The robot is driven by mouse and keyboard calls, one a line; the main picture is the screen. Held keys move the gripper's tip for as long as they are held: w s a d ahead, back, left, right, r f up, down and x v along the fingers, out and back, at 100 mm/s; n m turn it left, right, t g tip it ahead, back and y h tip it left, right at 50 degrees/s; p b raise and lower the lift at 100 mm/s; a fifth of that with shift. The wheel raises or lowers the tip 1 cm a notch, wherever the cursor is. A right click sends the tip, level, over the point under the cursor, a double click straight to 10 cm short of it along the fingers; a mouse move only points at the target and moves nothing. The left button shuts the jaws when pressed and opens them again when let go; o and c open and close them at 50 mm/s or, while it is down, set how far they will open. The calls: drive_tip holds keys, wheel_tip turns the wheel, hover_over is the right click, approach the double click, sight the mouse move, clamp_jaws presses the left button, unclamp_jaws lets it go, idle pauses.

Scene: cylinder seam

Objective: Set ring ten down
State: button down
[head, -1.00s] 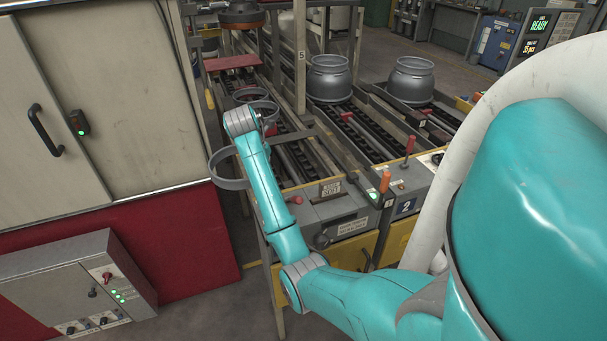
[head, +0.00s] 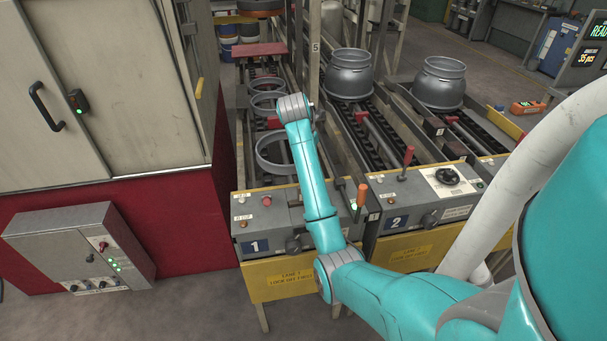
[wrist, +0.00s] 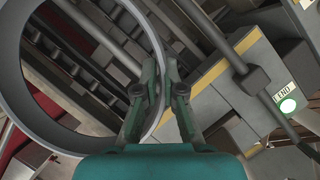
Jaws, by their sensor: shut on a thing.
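A grey metal ring (head: 275,174) hangs over the front of lane 1 in the head view. My gripper (wrist: 160,78) is shut on its wall, and the ring (wrist: 42,135) fills the left of the wrist view. In the head view my wrist hides the fingers. Two similar rings, a nearer one (head: 254,107) and a farther one (head: 252,88), sit farther back along lane 1. I cannot tell how high the held ring is above the lane, or whether it touches it. I cannot read a number on any ring.
The lane 1 console (head: 262,222) stands in front of the ring. A post (head: 314,60) rises behind my wrist. A cabinet (head: 150,100) borders lane 1 at left.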

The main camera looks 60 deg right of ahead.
wheel_tip(320, 180, down, 9)
drive_tip(key=shift+f, duration=0.1)
idle(0.4)
drive_tip(key=shift+f, duration=0.1)
drive_tip(key=c, duration=1.3)
unclamp_jaws()
